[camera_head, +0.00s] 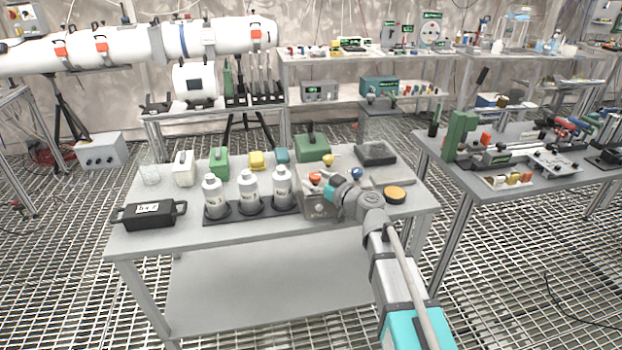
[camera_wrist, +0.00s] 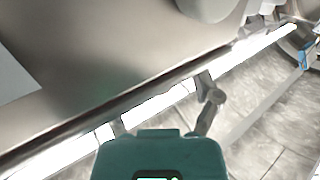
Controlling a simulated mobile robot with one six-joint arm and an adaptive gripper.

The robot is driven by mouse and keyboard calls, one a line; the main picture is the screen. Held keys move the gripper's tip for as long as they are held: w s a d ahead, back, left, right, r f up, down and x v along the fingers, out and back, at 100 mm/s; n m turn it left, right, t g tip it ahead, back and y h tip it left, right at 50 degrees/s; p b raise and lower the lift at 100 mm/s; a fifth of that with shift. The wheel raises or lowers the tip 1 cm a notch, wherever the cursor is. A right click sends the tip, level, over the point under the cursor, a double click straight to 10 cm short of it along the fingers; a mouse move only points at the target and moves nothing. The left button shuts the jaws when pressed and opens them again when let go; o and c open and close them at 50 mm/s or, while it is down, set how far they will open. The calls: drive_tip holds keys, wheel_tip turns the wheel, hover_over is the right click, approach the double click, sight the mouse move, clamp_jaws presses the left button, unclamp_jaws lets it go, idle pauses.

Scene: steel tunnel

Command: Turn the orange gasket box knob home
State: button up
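The gasket box (camera_head: 318,213) is a grey box near the right front of the near table, partly hidden behind my wrist. An orange knob (camera_head: 315,177) sits on its top, just beyond the teal end of my arm. My gripper shows in the wrist view (camera_wrist: 162,108) with its two fingers apart and nothing visible between them. In the head view its fingers are hard to make out, so I cannot tell whether they touch the knob. The orange knob cannot be made out in the wrist view, which is filled by a grey metal surface and a bright strip.
A blue knob (camera_head: 356,173) and a yellow knob (camera_head: 328,160) stand close behind. White bottles in a dark rack (camera_head: 237,216) are just left. An orange-topped disc (camera_head: 395,193) lies right, and a dark box (camera_head: 148,214) stands at the left end.

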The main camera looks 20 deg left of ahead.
drive_tip(key=shift+w, duration=0.15)
drive_tip(key=shift+d, duration=0.25)
drive_tip(key=v, duration=1.1)
drive_tip(key=shift+s+d, duration=0.2)
drive_tip(key=shift+s, duration=0.05)
drive_tip(key=s+d+f+m+g+h, duration=0.35)
drive_tip(key=d+f+h, duration=0.25)
drive_tip(key=d+f, duration=0.3)
drive_tip(key=s+d+f+m+g+h, duration=0.2)
drive_tip(key=s+d+f+m+h, duration=0.3)
drive_tip(key=d+f, duration=0.45)
drive_tip(key=s+d+m+g+h, duration=0.2)
drive_tip(key=d+m+h, duration=0.2)
drive_tip(key=d, duration=0.8)
drive_tip(key=shift+s+d+h, duration=0.3)
drive_tip(key=shift+s+h, duration=0.05)
drive_tip(key=shift+h, duration=0.35)
drive_tip(key=shift+m, duration=0.25)
